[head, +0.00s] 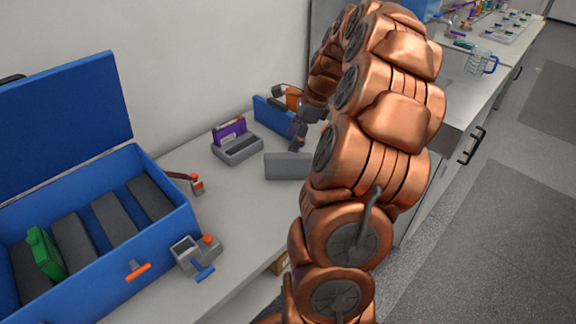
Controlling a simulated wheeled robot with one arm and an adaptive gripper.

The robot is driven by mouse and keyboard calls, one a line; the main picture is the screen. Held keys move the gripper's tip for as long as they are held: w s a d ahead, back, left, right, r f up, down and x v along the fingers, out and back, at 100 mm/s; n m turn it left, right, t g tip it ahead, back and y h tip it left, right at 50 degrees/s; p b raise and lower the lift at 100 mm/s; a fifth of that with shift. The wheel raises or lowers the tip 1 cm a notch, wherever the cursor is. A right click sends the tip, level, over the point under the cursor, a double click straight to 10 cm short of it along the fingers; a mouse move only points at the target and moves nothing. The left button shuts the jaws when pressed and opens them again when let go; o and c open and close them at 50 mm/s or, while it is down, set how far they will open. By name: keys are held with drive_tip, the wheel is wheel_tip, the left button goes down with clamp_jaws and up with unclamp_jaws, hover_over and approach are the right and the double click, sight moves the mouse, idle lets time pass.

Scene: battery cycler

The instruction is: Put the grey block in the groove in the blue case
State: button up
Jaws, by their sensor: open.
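The grey block (287,166) stands on the bench, left of my arm, with its right end close to the arm's outline. The blue case (172,228) is at the left with its lid (62,108) raised. Inside are several dark grey strips with grooves between them. A green block (44,252) stands in a groove toward the left. My gripper (298,136) is open, above or behind the grey block and well right of the case. Its fingers are small and dark here, and I cannot tell whether they touch anything.
A blue block (273,117) is near my gripper. The bench between case and grey block is clear.

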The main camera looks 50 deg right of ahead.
sight(289, 155)
drive_tip(key=shift+s+d+f+m, duration=0.1)
drive_tip(key=shift+d+m, duration=0.2)
drive_tip(key=shift+d, duration=0.2)
drive_tip(key=shift+f, duration=0.2)
drive_tip(key=p+x, duration=0.2)
drive_tip(key=x, duration=0.4)
drive_tip(key=shift+f, duration=0.6)
drive_tip(key=shift+f, duration=0.25)
drive_tip(key=shift+c, duration=0.2)
drive_tip(key=c, duration=0.9)
